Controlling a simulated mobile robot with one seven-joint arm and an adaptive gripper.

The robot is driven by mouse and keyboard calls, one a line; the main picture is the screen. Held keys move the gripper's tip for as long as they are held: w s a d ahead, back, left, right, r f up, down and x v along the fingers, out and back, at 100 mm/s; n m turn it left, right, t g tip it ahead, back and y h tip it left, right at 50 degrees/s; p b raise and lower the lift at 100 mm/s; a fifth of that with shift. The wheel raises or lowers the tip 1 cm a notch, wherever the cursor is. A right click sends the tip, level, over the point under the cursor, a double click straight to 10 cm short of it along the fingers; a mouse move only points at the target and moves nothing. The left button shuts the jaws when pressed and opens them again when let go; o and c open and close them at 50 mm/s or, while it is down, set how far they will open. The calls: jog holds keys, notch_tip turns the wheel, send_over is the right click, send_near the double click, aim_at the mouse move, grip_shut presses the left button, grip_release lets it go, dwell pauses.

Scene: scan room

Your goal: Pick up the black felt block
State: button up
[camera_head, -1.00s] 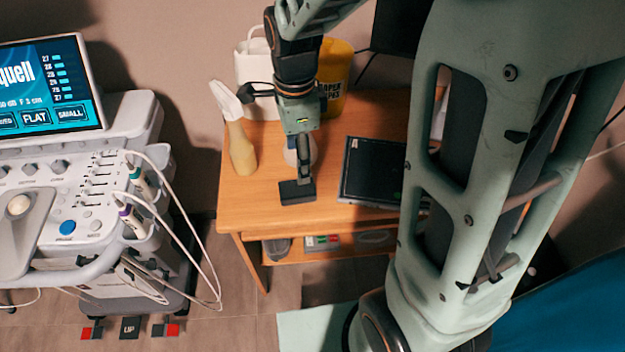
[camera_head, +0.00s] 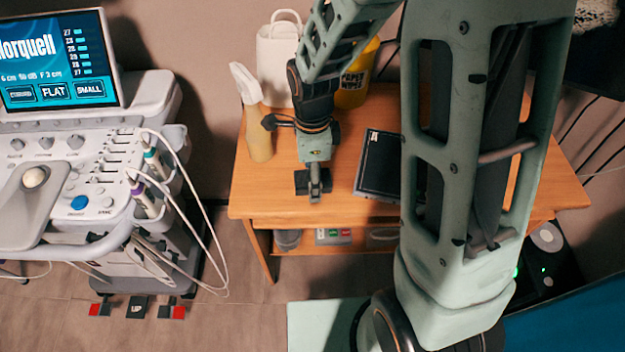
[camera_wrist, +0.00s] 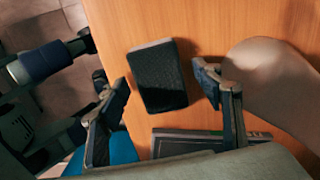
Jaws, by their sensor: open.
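The black felt block (camera_wrist: 158,76) lies on the wooden desk near its front edge. In the wrist view it sits between the two open fingers of my gripper (camera_wrist: 164,84), with a gap on both sides. In the head view my gripper (camera_head: 315,190) hangs over the block (camera_head: 301,182) and hides part of it. I cannot tell exactly how high the fingertips are above the desk. Nothing is held.
A dark tablet-like panel (camera_head: 380,165) lies right of the block. A beige bottle (camera_head: 257,130), a white jug (camera_head: 278,62) and a yellow wipes tub (camera_head: 357,80) stand behind. An ultrasound console (camera_head: 90,180) is left of the desk (camera_head: 245,190).

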jog(key=shift+f, duration=0.25)
jog(key=c, duration=1)
jog(key=shift+r, duration=0.1)
jog(key=shift+c, duration=0.3)
